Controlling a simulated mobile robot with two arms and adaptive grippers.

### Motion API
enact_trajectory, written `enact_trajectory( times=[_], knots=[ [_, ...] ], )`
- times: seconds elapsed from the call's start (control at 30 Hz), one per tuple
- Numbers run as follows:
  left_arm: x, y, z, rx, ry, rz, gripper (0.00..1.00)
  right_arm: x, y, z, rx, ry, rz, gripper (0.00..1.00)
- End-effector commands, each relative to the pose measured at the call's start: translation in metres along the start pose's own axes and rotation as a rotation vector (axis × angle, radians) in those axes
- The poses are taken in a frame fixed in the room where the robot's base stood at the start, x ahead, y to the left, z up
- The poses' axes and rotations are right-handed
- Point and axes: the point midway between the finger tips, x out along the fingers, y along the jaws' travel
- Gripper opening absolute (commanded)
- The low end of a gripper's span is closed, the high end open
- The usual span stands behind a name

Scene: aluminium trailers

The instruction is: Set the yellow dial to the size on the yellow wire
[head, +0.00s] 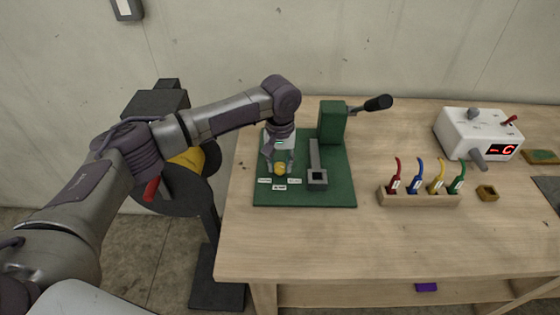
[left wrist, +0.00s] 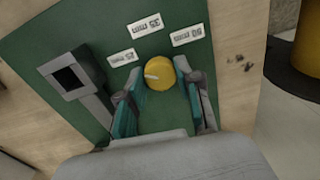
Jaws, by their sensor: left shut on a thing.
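The yellow dial (head: 280,168) sits on the green base plate (head: 330,195) of the crimping press. My left gripper (head: 279,165) is over it, shut on it with one finger on each side. In the left wrist view the yellow dial (left wrist: 160,72) shows between the fingers, its short white mark pointing left. Around it lie a small left label (left wrist: 122,57), a middle label (left wrist: 143,25) reading about 35 mm, and a right label (left wrist: 188,35) hard to read. The yellow wire (head: 438,177) stands in the wooden rack (head: 420,200); its white tag is too small to read.
Red (head: 395,176), blue (head: 416,176) and green (head: 458,177) wires share the rack. The green press (head: 333,122) with its black-knobbed lever (head: 377,102) stands behind. A white box with a red display (head: 500,149) is at right. The front table middle is clear.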

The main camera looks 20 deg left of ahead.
Motion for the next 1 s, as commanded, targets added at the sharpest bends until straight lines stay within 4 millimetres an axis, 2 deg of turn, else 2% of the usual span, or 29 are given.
enact_trajectory(
  times=[0.17, 0.5, 1.0],
  knots=[
    [-0.004, 0.0, 0.001, 0.092, -0.004, 0.0, 0.0, -0.019, -0.001, -0.002, 0.001, 0.0, -0.002, 0.4],
    [-0.005, 0.0, 0.001, 0.394, -0.003, 0.001, 0.0, -0.054, 0.0, -0.005, 0.002, 0.0, -0.001, 0.4],
    [-0.003, 0.0, -0.001, 0.869, 0.001, 0.001, 0.0, -0.084, 0.0, -0.007, 0.001, -0.001, -0.001, 0.4]
  ],
)
